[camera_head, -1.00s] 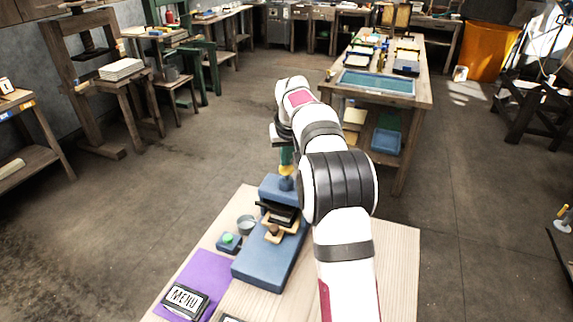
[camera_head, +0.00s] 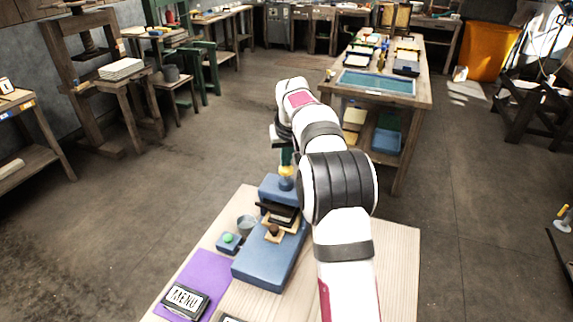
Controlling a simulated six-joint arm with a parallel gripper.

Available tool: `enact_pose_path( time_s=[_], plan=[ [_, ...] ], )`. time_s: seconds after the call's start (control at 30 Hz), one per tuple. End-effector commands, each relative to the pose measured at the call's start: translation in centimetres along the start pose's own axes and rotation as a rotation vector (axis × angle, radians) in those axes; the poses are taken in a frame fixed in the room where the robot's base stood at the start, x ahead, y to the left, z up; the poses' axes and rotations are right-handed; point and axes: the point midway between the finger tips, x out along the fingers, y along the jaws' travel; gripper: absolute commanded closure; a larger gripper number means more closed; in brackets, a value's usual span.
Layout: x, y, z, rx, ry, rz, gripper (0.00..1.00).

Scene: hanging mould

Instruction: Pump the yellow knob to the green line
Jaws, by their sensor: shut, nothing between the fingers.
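The yellow knob (camera_head: 286,171) sits on top of a short blue post at the back of the blue machine (camera_head: 262,266). My gripper (camera_head: 286,158) points down right above the knob, with its green fingers shut and empty. It looks to be at or touching the knob's top, but I cannot tell whether there is a gap. My arm hides part of the machine's right side. Black plates (camera_head: 280,213) and a tan piece with a dark round spot (camera_head: 274,231) are at the machine's middle. I cannot make out a green line.
A small blue box with a green button (camera_head: 229,239) and a grey cup (camera_head: 246,224) stand left of the machine. A menu block (camera_head: 184,301) lies on a purple mat (camera_head: 208,272) at the front left. The wooden tabletop (camera_head: 398,270) is clear at right.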

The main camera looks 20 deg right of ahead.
Motion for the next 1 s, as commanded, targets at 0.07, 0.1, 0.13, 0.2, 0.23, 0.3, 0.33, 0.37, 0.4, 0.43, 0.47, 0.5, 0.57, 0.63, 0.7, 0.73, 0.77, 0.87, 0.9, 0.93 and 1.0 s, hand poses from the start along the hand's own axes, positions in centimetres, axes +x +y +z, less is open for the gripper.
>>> enact_pose_path(
  time_s=[0.07,0.1,0.13,0.2,0.23,0.3,0.33,0.37,0.4,0.43,0.47,0.5,0.57,0.63,0.7,0.73,0.77,0.87,0.9,0.93,1.0],
  plan=[
    [-0.1,0.0,0.0,0.000,-0.001,0.000,1.00],
    [-0.3,0.0,-0.1,0.000,-0.001,0.000,1.00],
    [-0.4,0.0,-0.2,0.000,0.000,0.000,1.00],
    [-0.8,0.0,-0.4,0.000,0.000,0.000,1.00],
    [-1.0,0.0,-0.4,0.001,0.000,0.000,1.00],
    [-1.1,0.0,-0.5,0.000,-0.001,0.000,1.00],
    [-1.1,0.0,-0.5,0.000,-0.001,0.000,1.00],
    [-1.1,0.0,-0.4,0.000,-0.001,0.000,1.00],
    [-1.1,0.0,-0.4,0.000,-0.001,0.000,1.00],
    [-1.1,0.0,-0.5,0.000,-0.001,0.000,1.00],
    [-1.1,0.0,-0.5,0.000,-0.001,0.000,1.00],
    [-1.1,0.0,-0.4,0.000,-0.001,0.000,1.00],
    [-0.9,0.0,-0.4,0.000,-0.001,0.000,1.00],
    [-0.7,0.0,-0.3,0.000,-0.001,0.000,1.00],
    [-0.5,0.0,-0.2,0.000,0.000,0.000,1.00],
    [-0.4,0.0,-0.2,0.000,-0.001,0.000,1.00],
    [-0.3,0.0,-0.1,0.000,-0.001,0.000,1.00],
    [0.1,0.0,0.0,0.000,-0.002,0.000,1.00],
    [0.2,0.0,0.1,0.000,-0.001,0.000,1.00],
    [0.3,0.0,0.1,0.000,-0.001,0.000,1.00],
    [0.5,0.0,0.2,0.000,-0.002,0.000,1.00]
  ],
)
